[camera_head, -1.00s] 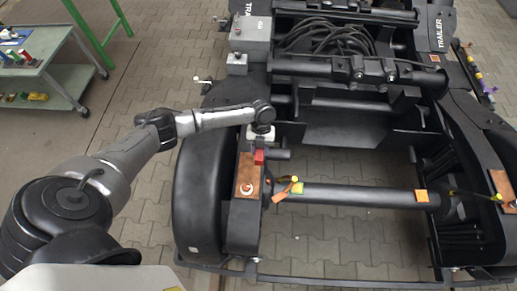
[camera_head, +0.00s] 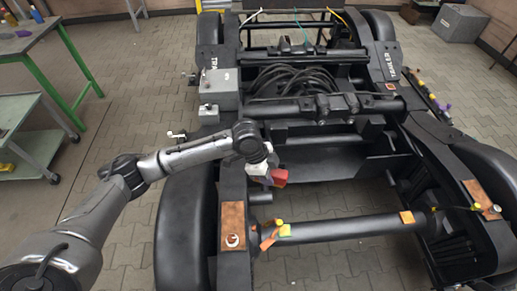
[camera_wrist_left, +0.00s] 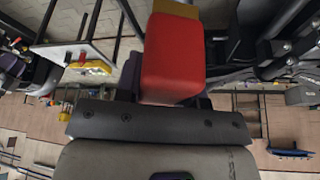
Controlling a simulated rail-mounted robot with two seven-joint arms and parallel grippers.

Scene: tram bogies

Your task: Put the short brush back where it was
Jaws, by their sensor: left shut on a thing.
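My left gripper (camera_head: 260,168) is shut on a red block-shaped thing (camera_head: 279,177), which I take to be the short brush. In the left wrist view the red block (camera_wrist_left: 172,60) fills the space between the dark fingers (camera_wrist_left: 168,97); no bristles can be made out. In the head view it sticks out right of the gripper, tilted, over the open bogie frame, and looks clear of it. The copper-coloured plate (camera_head: 233,225) on the left frame beam lies below and left of it, with a white ring mark. My right gripper is out of view.
A black axle tube (camera_head: 345,228) with an orange tag (camera_head: 406,218) and a yellow-green tag (camera_head: 285,231) crosses the frame. A grey box (camera_head: 227,90) and coiled black cables (camera_head: 290,80) lie farther back. A grey trolley (camera_head: 25,125) and green-legged table (camera_head: 18,40) stand left.

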